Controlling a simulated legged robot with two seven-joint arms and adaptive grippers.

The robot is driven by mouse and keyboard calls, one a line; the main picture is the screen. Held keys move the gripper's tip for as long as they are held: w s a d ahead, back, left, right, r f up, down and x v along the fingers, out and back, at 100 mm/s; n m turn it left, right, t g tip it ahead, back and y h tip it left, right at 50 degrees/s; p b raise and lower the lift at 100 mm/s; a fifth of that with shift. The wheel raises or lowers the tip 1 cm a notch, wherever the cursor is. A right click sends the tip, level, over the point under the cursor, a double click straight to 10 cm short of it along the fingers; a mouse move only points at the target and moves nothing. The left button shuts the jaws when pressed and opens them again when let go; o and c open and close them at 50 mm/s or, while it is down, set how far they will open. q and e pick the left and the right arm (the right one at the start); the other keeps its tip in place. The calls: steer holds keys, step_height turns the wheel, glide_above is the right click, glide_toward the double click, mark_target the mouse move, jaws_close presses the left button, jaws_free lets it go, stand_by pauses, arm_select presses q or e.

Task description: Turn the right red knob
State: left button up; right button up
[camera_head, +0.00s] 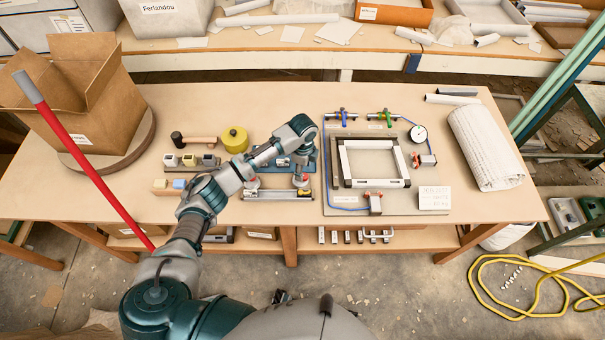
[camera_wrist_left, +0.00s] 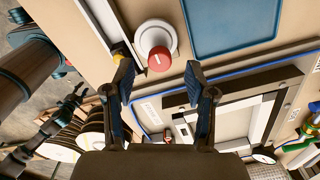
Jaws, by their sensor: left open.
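Two red knobs stand on the bench along a pale rail. The left red knob (camera_head: 252,183) is clear in the head view. The right red knob (camera_head: 304,183) is partly hidden by my left gripper (camera_head: 300,172), which hangs over it. In the left wrist view one red knob (camera_wrist_left: 159,59) on a round white base shows just beyond my left gripper (camera_wrist_left: 158,76). It lies between the lines of the two fingers, which are spread wide and hold nothing. I cannot tell from the picture whether the fingertips touch it. My right gripper is not in view.
A board with a square frame (camera_head: 343,170) and a gauge (camera_head: 418,134) lies right of the knobs. A blue tray (camera_wrist_left: 232,22) is close to the knob. A hammer (camera_head: 196,140) and yellow tin (camera_head: 235,139) lie to the left. A red pole (camera_head: 85,160) leans at the left.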

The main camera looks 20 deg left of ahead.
mark_target(306, 176)
arm_select(q)
steer(key=f, duration=0.2)
steer(key=shift+d+f, duration=0.3)
steer(key=shift+d, duration=0.1)
steer(key=shift+d+f, duration=0.15)
steer(key=shift+f, duration=0.25)
steer(key=shift+a, duration=0.35)
steer(key=shift+a+f, duration=0.1)
steer(key=shift+a, duration=0.1)
jaws_close()
steer(key=shift+d, duration=0.25)
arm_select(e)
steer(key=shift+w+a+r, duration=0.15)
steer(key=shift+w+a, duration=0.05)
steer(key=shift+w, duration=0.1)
